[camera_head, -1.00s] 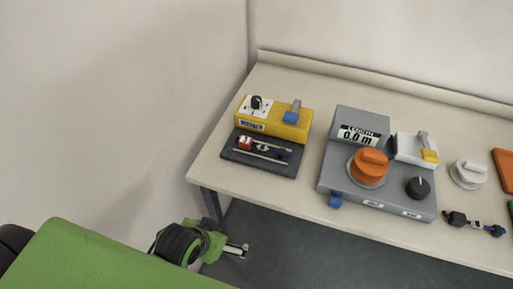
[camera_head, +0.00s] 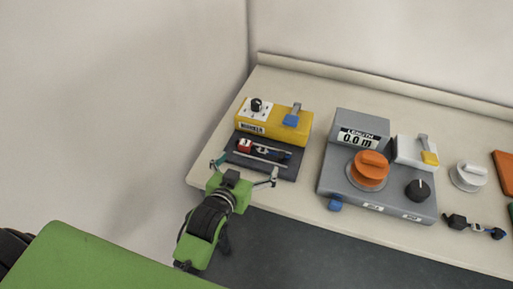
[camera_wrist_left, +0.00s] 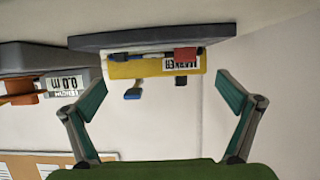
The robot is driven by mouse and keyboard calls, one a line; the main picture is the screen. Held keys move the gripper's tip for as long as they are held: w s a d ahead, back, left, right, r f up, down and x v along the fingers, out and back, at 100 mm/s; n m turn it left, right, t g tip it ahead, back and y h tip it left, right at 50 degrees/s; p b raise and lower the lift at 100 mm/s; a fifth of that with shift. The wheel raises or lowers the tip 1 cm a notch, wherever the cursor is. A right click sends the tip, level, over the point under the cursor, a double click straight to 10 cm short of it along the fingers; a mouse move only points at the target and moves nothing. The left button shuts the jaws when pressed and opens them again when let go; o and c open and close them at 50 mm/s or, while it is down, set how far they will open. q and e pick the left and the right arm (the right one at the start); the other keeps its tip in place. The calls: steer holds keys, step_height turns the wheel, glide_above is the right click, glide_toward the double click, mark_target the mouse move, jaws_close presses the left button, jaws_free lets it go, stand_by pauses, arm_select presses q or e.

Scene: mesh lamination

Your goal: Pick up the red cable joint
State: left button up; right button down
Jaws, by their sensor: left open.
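The red cable joint (camera_head: 244,145) is a small red block at the left end of a dark tray (camera_head: 283,171) on the table. It also shows in the left wrist view (camera_wrist_left: 185,55), where the picture is upside down. My left gripper (camera_head: 244,173) is open and empty at the front edge of the tray, in front of the red block and apart from it. Its two fingers (camera_wrist_left: 160,98) are spread wide in the wrist view. My right gripper is not in view.
A yellow device (camera_head: 275,120) stands right behind the tray. A grey length machine (camera_head: 347,203) with an orange knob (camera_head: 370,170) is to the right. A dark cable piece (camera_head: 458,221) and a white knob (camera_head: 469,176) lie further right. Bare table separates tray and machine.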

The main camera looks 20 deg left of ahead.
mark_target(258, 149)
arm_select(q)
steer(key=shift+p+x, duration=0.5)
steer(key=shift+x, duration=3.1)
steer(key=c, duration=2.8)
